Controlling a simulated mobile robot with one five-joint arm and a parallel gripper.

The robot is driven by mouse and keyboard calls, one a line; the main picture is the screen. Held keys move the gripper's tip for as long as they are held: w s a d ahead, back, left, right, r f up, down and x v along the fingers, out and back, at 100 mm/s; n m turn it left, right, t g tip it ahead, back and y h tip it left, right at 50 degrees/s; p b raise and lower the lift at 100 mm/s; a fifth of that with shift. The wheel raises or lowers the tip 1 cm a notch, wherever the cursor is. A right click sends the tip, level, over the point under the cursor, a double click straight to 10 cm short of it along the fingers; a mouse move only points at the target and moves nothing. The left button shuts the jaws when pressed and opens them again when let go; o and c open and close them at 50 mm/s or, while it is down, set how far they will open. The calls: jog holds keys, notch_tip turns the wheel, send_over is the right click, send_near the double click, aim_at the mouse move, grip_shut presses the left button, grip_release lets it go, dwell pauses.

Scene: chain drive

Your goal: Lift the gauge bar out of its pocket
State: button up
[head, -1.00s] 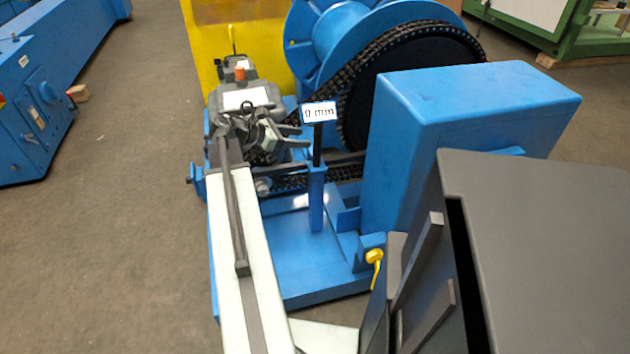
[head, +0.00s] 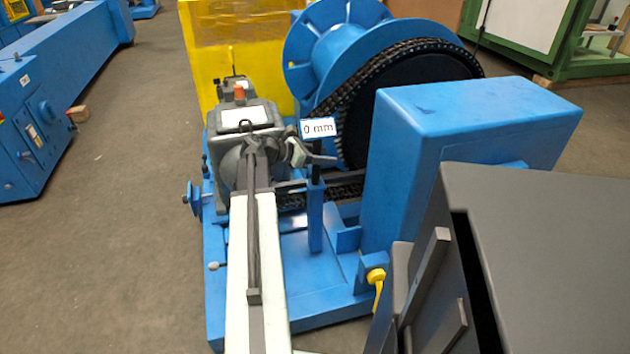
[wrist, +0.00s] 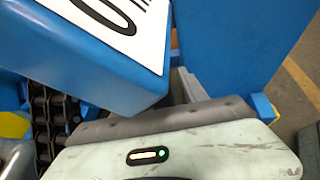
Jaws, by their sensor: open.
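The gauge bar appears to be the thin dark upright bar (head: 317,172) below the "0 mm" plate (head: 318,127). Its lower end is hidden in the blue square post (head: 315,218), which I take to be the pocket. My gripper (head: 322,157) is open just below the plate, with its fingers pointing right at the height of the dark bar. I cannot tell whether the bar lies between the fingers or whether they touch it. In the wrist view the plate (wrist: 125,25) fills the upper left, close to the gripper, and hides the bar.
A dark chain (head: 352,105) runs around the large wheel behind the post. A blue box housing (head: 455,150) stands close on the right. A grey motor (head: 245,118) stands behind my arm.

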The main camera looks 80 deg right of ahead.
grip_shut()
jog(key=shift+r, duration=0.1)
dwell(1.2)
